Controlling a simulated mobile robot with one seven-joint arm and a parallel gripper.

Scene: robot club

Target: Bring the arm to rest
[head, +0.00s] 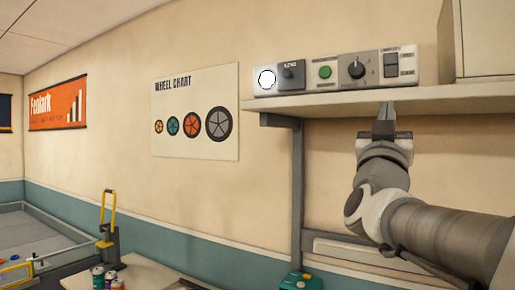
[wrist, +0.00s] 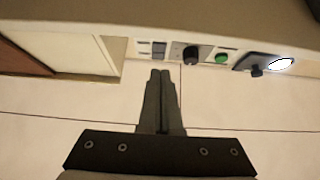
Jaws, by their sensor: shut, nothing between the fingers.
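My arm reaches in from the right in the head view, and my gripper (head: 385,112) points up in front of the shelf edge, just below the control panel. In the wrist view my gripper (wrist: 161,75) has its two dark fingers together with nothing between them. The gripper is below the panel's dial and rocker switches and shows no clear contact with them. Whether the fingertips touch the shelf edge I cannot tell.
The shelf (head: 340,100) carries a panel with a lit round lamp (head: 266,79), a green button (head: 325,72), a dial (head: 356,68) and rocker switches (head: 391,65). A pale cabinet (head: 488,38) stands at right. Cans (head: 98,278) stand on a table below left.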

